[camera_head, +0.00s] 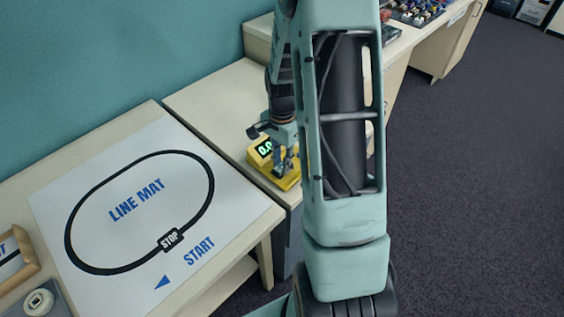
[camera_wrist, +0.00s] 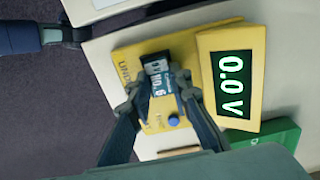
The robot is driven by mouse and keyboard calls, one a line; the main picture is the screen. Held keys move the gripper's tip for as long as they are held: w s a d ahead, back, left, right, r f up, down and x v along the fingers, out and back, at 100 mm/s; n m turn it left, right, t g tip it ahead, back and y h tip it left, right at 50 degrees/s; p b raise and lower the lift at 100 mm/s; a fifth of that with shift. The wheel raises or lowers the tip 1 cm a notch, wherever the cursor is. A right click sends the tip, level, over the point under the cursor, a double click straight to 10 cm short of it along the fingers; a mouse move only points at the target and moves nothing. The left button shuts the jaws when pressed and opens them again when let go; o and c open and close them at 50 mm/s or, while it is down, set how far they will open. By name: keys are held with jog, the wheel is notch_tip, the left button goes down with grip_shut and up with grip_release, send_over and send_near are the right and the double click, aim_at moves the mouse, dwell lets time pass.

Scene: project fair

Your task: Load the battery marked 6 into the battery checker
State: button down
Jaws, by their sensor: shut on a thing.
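The battery checker (camera_head: 281,182) is a yellow device on the table behind my arm. In the wrist view its yellow base (camera_wrist: 127,62) lies under my gripper, and its green display (camera_wrist: 231,83) reads 0.0 V. The battery marked 6 (camera_wrist: 160,78) has a dark end and a blue and white label reading "NO. 6". My gripper (camera_wrist: 161,92) is shut on it, with the fingers on either side, over the checker's base. I cannot tell whether the battery touches the checker. In the head view my gripper (camera_head: 286,165) is small and partly hidden by my arm.
A blue round knob (camera_wrist: 173,120) sits on the checker's base near my fingers. A green object (camera_wrist: 270,136) lies beside the display. A line mat (camera_head: 140,205) covers the table to the left. Dark floor (camera_head: 470,200) is open to the right.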

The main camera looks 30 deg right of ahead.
jog(key=shift+f, duration=0.15)
dwell(0.5)
jog(key=c, duration=1.3)
grip_release()
jog(key=shift+r+p, duration=2)
jog(key=shift+r, duration=1.1)
jog(key=shift+f, duration=0.1)
